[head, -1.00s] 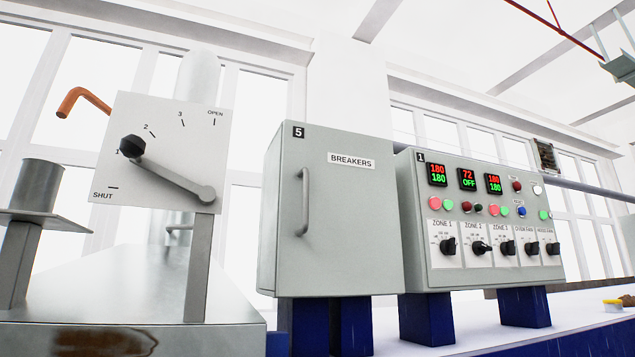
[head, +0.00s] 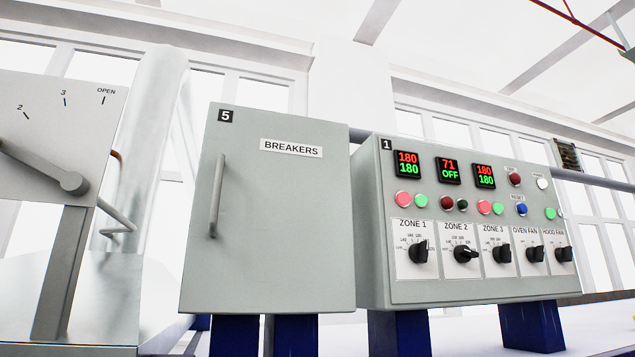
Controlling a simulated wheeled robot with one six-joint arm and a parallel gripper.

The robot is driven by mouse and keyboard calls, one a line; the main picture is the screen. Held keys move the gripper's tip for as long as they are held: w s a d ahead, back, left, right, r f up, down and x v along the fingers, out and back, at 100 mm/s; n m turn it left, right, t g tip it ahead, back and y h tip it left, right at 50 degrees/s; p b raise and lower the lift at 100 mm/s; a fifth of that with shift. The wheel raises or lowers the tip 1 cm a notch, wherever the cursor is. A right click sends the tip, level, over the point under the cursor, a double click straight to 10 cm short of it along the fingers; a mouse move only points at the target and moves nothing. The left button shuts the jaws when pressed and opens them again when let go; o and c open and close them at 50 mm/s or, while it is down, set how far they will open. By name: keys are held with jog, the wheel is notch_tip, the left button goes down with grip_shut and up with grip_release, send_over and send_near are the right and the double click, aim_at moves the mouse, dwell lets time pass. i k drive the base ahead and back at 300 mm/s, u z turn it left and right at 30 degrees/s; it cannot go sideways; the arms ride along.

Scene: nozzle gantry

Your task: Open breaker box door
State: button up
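The breaker box (head: 280,230) is a grey-green cabinet labelled BREAKERS and marked 5, in the middle-left of the head view. Its door is shut. A grey vertical bar handle (head: 217,197) is on the left side of the door. The box stands on blue legs. My gripper does not show in the head view, so its state and its place relative to the handle are hidden.
A control panel (head: 470,285) marked 1, with displays, buttons and knobs, stands close on the right of the box. A lever dial plate (head: 50,130) with SHUT-to-OPEN style marks stands at the left, cut by the frame edge. Windows line the back.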

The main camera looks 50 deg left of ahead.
aim_at(271, 229)
jog(key=z, duration=0.1)
jog(key=i, duration=0.9)
jog(key=u, duration=1.4)
